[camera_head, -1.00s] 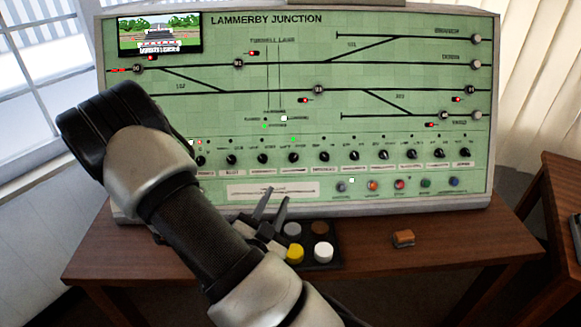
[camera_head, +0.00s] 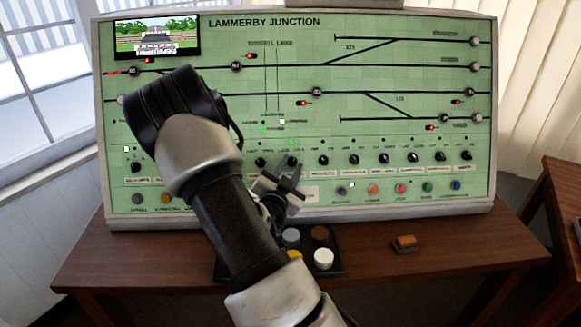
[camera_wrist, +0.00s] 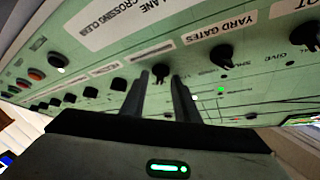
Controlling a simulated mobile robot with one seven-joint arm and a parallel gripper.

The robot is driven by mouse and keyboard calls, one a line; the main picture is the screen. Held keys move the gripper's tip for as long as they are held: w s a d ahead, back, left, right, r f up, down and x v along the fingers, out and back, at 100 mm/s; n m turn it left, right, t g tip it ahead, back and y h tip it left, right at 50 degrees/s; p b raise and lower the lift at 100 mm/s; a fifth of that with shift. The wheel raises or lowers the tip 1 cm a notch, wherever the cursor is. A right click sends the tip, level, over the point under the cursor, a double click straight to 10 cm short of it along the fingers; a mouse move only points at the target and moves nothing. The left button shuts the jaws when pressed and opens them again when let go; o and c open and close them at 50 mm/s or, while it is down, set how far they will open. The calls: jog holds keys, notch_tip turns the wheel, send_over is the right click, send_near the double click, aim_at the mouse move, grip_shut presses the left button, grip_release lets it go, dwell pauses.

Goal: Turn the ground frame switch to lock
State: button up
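The green panel (camera_head: 400,60) carries a row of black rotary knobs. My gripper (camera_head: 279,177) is raised to the lower middle of this row. In the wrist view, my gripper (camera_wrist: 160,80) has its two fingers apart, pointing at the panel. A black knob (camera_wrist: 161,71) shows between the fingertips, with a gap to each finger; its contact and depth are unclear. It appears to be the knob (camera_head: 291,162) just above the gripper in the head view. Its label is too blurred to confirm as the ground frame switch. The neighbouring knob (camera_wrist: 223,56) is labelled YARD GATES.
More knobs (camera_head: 354,158) continue to the right, with coloured buttons (camera_head: 400,189) below them. A block of large round buttons (camera_head: 322,258) and a small brown object (camera_head: 404,243) rest on the wooden desk (camera_head: 460,250). My arm hides the panel's left part.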

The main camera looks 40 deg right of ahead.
jog(key=shift+w+d, duration=0.1)
jog(key=shift+d, duration=0.05)
jog(key=c, duration=0.7)
